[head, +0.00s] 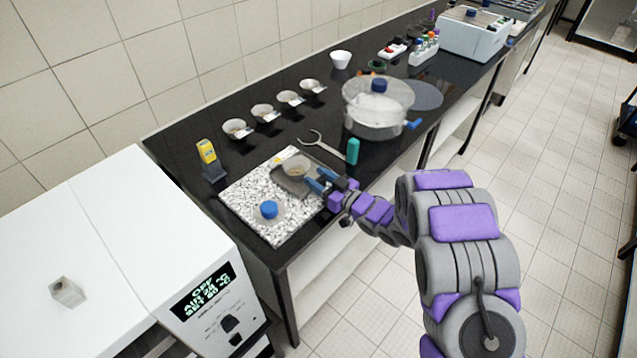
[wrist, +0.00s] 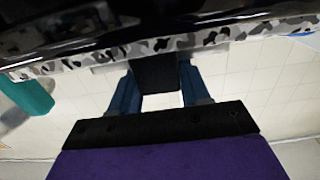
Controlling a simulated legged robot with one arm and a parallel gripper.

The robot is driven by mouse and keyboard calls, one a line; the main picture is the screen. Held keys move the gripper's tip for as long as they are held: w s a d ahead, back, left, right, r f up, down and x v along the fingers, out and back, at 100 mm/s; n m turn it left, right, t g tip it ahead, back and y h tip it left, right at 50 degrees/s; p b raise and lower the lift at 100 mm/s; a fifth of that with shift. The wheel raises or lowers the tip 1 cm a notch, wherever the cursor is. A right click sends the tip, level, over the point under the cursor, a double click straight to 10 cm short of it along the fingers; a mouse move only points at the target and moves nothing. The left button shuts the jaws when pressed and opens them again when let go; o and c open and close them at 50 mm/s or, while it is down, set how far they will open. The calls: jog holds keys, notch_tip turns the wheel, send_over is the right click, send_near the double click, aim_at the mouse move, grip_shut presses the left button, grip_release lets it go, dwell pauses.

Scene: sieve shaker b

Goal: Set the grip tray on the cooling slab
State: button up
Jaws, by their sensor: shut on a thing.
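The speckled white cooling slab (head: 240,194) lies on the black bench; its edge also shows in the wrist view (wrist: 215,42). The dark grey grip tray (head: 285,184) is over the far right part of the slab, with a small round dish (head: 297,167) of grainy contents on it. It looks level; I cannot tell whether it rests on the slab or hovers just above. My gripper (head: 322,182) is at the slab's right edge, its blue fingers shut on the tray's dark handle. In the wrist view the handle (wrist: 156,75) sits between the fingers (wrist: 155,90).
A blue-knobbed lid (head: 269,210) occupies the slab's front part. A yellow-topped device (head: 207,155) stands behind left, a teal-handled tool (head: 352,150) behind right. A clear desiccator (head: 377,108) and several small bowls are farther back. A white oven (head: 150,240) stands at left.

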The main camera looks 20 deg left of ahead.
jog(key=shift+f, duration=0.4)
jog(key=shift+r, duration=0.1)
jog(key=o, duration=1.3)
jog(key=p+v, duration=0.2)
jog(key=v, duration=1)
jog(key=shift+w, duration=0.1)
